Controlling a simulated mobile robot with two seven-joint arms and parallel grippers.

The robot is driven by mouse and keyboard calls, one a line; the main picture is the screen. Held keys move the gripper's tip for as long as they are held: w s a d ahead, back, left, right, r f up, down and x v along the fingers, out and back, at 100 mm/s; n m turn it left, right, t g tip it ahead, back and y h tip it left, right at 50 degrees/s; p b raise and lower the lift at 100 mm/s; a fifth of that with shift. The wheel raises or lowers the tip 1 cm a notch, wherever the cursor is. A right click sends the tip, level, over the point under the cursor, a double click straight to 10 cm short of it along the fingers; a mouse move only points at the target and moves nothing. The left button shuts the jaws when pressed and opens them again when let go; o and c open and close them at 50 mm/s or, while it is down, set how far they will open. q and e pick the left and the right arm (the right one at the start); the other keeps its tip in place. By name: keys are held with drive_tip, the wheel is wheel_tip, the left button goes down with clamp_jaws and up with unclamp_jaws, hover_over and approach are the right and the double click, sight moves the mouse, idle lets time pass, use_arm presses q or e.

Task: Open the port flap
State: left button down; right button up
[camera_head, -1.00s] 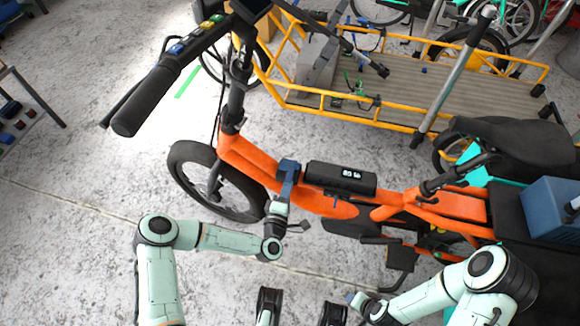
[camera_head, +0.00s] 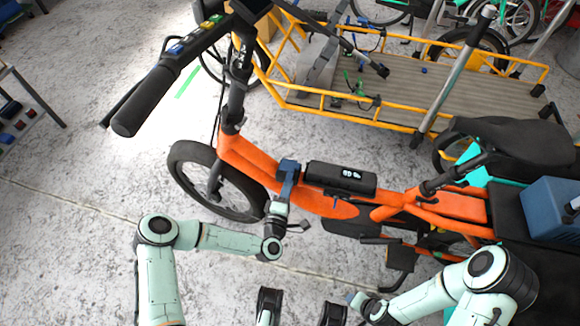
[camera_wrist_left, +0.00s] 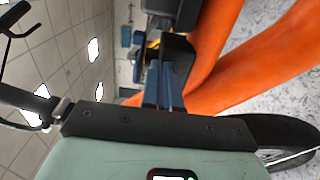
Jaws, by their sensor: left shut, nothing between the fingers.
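The port flap cannot be made out in either view. My left gripper (camera_head: 289,166), dark blue, is shut and empty at the left end of the battery pack. In the left wrist view its fingers (camera_wrist_left: 163,85) are together, just below a black part of the bike, with the orange frame to the right. I cannot tell whether they touch it.
The bike's front wheel (camera_head: 216,181) is left of my left gripper, and its handlebar grip (camera_head: 150,100) is up left. A yellow-railed cargo bed (camera_head: 400,85) stands behind. A blue box (camera_head: 553,208) sits at the right.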

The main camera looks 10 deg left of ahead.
use_arm(q)
drive_tip(key=shift+r, duration=0.1)
idle(0.3)
drive_tip(key=shift+d+r+p, duration=0.15)
drive_tip(key=shift+r+p, duration=0.6)
drive_tip(key=shift+r, duration=0.25)
drive_tip(key=shift+d+r+p, duration=0.15)
drive_tip(key=shift+r+p, duration=0.6)
drive_tip(key=shift+r, duration=0.2)
drive_tip(key=shift+a, duration=0.1)
drive_tip(key=p, duration=0.3)
approach(288, 182)
drive_tip(key=shift+w+a+r, duration=0.65)
drive_tip(key=shift+w+r, duration=0.05)
drive_tip(key=shift+r, duration=0.3)
idle(0.4)
